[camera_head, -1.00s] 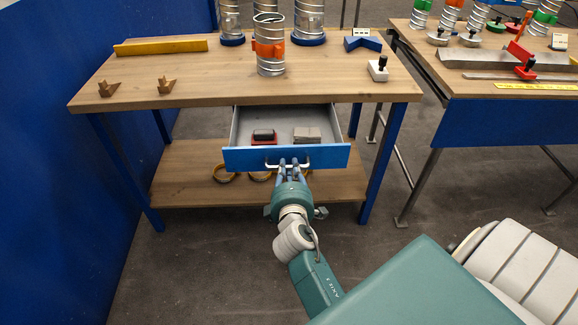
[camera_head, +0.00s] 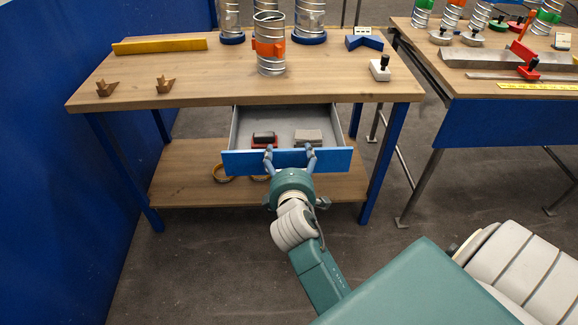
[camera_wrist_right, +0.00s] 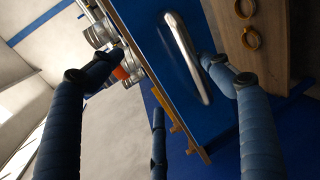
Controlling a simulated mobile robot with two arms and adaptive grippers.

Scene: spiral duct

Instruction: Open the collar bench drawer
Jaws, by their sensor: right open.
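The collar bench drawer (camera_head: 228,162) stands pulled out under the bench top, with its blue front facing me. Inside it lie a red and black block (camera_head: 264,139) and a grey-brown block (camera_head: 308,137). My right gripper (camera_head: 290,156) is open at the drawer front, its fingers spread. In the right wrist view the silver bar handle (camera_wrist_right: 186,57) lies between the spread fingers (camera_wrist_right: 160,70), and I see no finger closed on it. In the head view the fingers and wrist largely hide the handle. My left gripper is not in view.
The bench top (camera_head: 215,85) carries an orange-collared duct (camera_head: 270,48), a yellow bar (camera_head: 160,46) and several small tools. Yellow rings (camera_head: 224,174) lie on the lower shelf (camera_head: 180,185). A second bench (camera_head: 480,125) stands right; a blue wall (camera_head: 50,180) is left.

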